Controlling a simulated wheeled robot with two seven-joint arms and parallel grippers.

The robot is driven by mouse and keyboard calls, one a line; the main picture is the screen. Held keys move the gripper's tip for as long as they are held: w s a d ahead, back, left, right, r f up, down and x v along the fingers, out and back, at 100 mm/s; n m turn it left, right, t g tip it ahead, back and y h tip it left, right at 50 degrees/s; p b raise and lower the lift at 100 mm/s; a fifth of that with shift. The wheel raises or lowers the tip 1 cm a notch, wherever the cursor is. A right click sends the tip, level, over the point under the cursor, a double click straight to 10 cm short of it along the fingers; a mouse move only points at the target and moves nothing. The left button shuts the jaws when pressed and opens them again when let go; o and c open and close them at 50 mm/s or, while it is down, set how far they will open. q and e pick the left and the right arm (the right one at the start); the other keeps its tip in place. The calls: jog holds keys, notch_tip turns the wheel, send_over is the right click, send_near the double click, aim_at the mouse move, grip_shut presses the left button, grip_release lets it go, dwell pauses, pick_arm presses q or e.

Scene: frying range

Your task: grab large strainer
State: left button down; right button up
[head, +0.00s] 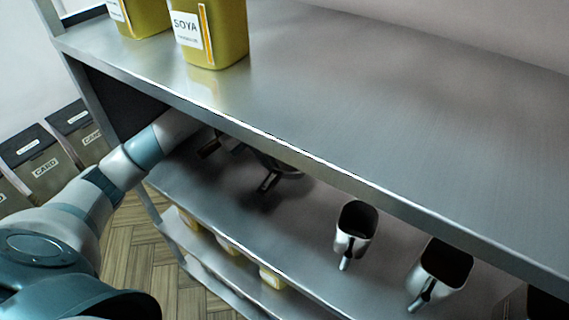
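A dark, round-looking item with a black handle (269,182), possibly the large strainer, is on the middle shelf under the front edge of the top shelf. Its upper part is hidden by that edge and shadow, so I cannot tell for sure what it is. My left arm reaches in from the left under the top shelf. My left gripper (211,146) is a small dark shape at the shelf edge, left of the item. Its fingers are mostly hidden, and I cannot see whether they touch anything. My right gripper is out of view.
Two metal scoops (355,232) (441,276) stand on the middle shelf (310,215) at the right. Yellow containers, one marked SOYA (212,35), stand on the metal top shelf (400,130), otherwise clear. Bins marked CARD (42,165) stand at the left on the wooden floor.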

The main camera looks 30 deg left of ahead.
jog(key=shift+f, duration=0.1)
